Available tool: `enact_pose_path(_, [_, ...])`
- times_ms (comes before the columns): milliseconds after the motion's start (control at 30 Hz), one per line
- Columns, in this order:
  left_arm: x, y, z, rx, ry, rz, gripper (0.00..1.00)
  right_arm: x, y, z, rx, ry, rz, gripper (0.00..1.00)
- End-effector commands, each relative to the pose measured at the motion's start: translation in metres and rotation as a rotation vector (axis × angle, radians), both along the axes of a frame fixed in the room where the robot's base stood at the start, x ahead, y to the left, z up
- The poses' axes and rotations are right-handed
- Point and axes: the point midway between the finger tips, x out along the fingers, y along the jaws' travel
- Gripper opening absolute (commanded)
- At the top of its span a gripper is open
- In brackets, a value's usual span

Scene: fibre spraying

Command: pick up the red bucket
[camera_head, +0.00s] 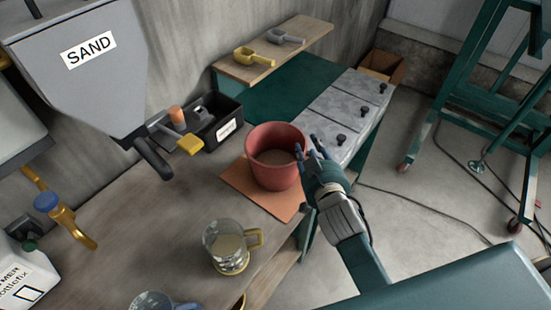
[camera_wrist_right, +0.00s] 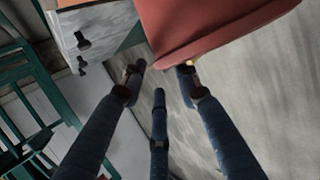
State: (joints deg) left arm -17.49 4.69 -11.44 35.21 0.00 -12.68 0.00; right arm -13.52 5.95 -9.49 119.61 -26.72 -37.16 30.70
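My left gripper is out of view.
A glass jug (camera_head: 225,243) with a yellow handle stands nearer on the bench. A black bin (camera_head: 222,125) and a grey SAND hopper (camera_head: 85,65) are at left. Grey panels with black knobs (camera_head: 340,139) lie behind the gripper. A green wheeled frame (camera_head: 455,95) stands at right.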

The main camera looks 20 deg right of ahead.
Motion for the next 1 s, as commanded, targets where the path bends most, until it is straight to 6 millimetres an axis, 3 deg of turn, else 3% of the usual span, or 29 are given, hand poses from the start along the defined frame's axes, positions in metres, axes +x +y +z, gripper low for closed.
enact_pose_path(433, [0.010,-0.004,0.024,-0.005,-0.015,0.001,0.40,0.046,0.002,-0.017,-0.002,0.001,0.001,0.31])
enact_pose_path(767, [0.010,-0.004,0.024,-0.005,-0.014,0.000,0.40,0.052,0.001,-0.022,-0.001,0.002,0.000,0.31])
enact_pose_path(933, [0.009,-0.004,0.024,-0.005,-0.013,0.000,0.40,0.051,0.001,-0.021,-0.001,0.002,0.000,0.00])
enact_pose_path(1000, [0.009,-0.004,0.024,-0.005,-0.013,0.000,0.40,0.051,0.002,-0.022,0.001,0.002,0.001,0.00])
